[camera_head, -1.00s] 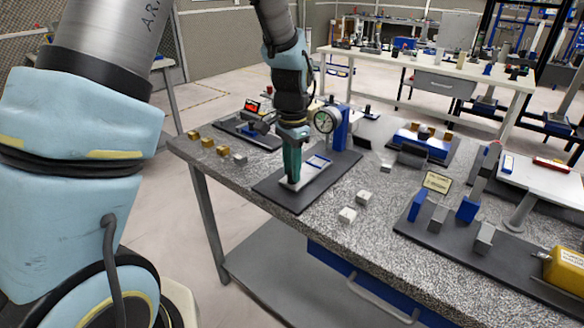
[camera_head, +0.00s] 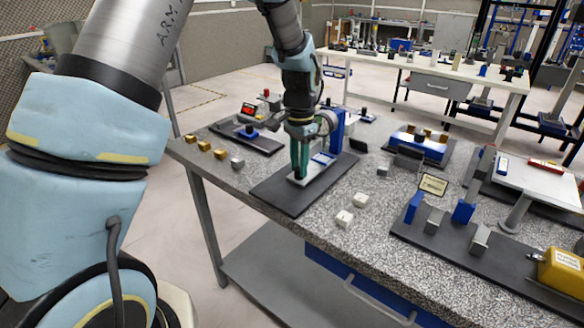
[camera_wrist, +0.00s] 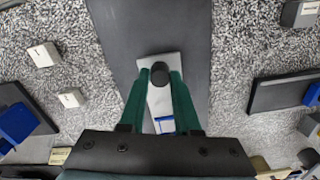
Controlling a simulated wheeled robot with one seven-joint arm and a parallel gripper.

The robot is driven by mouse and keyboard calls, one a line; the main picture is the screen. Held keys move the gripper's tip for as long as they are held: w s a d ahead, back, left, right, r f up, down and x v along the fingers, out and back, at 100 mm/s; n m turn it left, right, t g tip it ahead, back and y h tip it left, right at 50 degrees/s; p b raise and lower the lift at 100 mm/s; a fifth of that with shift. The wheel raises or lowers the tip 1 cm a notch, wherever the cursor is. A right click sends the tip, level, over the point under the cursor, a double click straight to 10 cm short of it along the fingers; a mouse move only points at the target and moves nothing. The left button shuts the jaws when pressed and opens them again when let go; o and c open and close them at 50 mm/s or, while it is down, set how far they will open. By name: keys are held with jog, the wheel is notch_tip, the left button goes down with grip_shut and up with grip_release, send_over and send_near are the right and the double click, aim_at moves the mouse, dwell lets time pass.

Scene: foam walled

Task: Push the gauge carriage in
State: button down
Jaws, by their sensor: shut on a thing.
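The gauge carriage (camera_wrist: 163,101) is a light grey slide with a blue-edged part, lying on a dark base plate (camera_head: 275,193). Its black knob (camera_wrist: 159,72) stands between my green fingers in the wrist view. My gripper (camera_head: 299,174) points down and is shut on this knob; in the wrist view its fingertips (camera_wrist: 160,76) touch the knob on both sides. A blue post (camera_head: 337,128) stands at the back of the plate, behind my gripper. The dial gauge on it is mostly hidden by my wrist in the head view.
Two pale cubes (camera_head: 352,208) lie right of the plate. Several brass cubes (camera_head: 204,145) and a grey cube (camera_head: 238,163) lie to the left. A dark fixture plate (camera_head: 470,245) with blue and grey blocks fills the right. Speckled tabletop lies free between them.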

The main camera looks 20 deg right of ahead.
jog(key=shift+w+d+r, duration=0.1)
jog(key=shift+d, duration=0.15)
jog(key=c, duration=0.9)
grip_release()
jog(key=shift+o, duration=1.4)
notch_tip(320, 180, up, 11)
jog(key=b, duration=0.2)
jog(key=w+a+f+n, duration=0.1)
jog(key=a+n, duration=0.3)
jog(key=a, duration=0.6)
jog(key=w+a+f+n, duration=0.1)
jog(key=a+f+n, duration=0.15)
jog(key=a, duration=0.65)
jog(key=s+a+f+n, duration=0.1)
jog(key=s+a+n, duration=0.2)
jog(key=a, duration=0.4)
jog(key=s+a+f+n+t, duration=0.1)
jog(key=s+a+n, duration=0.3)
jog(key=a, duration=0.4)
jog(key=shift+s+f+t, duration=0.3)
jog(key=shift+s, duration=0.3)
